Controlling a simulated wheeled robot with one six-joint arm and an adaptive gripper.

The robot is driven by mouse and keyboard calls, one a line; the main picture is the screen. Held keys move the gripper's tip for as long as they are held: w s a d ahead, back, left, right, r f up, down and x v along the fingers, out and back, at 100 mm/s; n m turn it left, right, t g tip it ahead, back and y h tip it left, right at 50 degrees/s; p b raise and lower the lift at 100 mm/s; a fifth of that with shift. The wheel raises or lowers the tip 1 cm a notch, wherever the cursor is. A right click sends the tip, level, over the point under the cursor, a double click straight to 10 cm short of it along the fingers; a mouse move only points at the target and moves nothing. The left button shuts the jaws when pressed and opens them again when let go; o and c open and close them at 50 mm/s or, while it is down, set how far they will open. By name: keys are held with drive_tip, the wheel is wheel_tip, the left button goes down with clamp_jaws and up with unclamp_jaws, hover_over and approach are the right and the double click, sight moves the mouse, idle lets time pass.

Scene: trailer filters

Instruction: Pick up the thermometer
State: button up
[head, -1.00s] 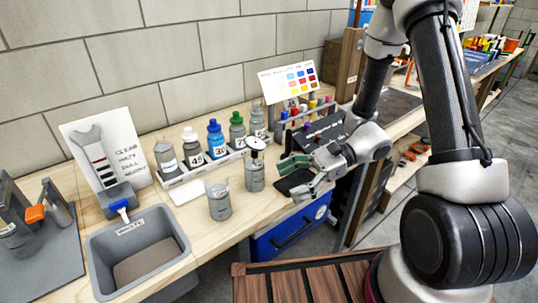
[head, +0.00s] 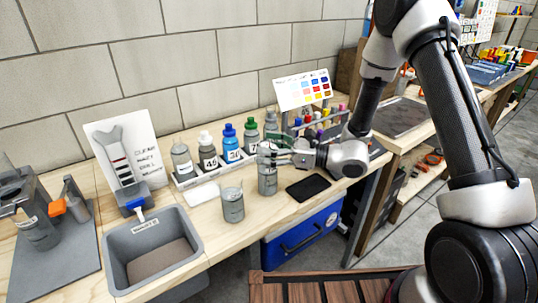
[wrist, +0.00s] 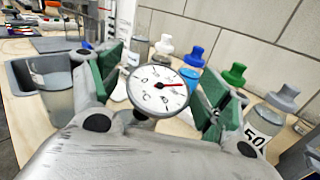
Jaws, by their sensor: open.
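The thermometer shows a round white dial (wrist: 158,84) with a red needle in the wrist view, facing the camera. In the head view the dial is mostly covered by my gripper, above a grey liquid-filled beaker (head: 267,184). Its stem is hidden. My gripper (head: 272,156) reaches in from the right at the top of that beaker. In the wrist view my gripper (wrist: 168,82) is open, with its green finger pads on either side of the dial. I cannot tell whether either pad touches it.
Another beaker (head: 232,206) stands close by to the left. Behind is a rack (head: 190,181) of several capped bottles. A grey waste basin (head: 118,232) is at the left. A dark flat pad (head: 308,188) lies to the right. Colour chart (head: 303,89) at the back.

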drive_tip(key=shift+a, duration=0.1)
drive_tip(key=c, duration=1.2)
drive_tip(key=shift+r, duration=0.1)
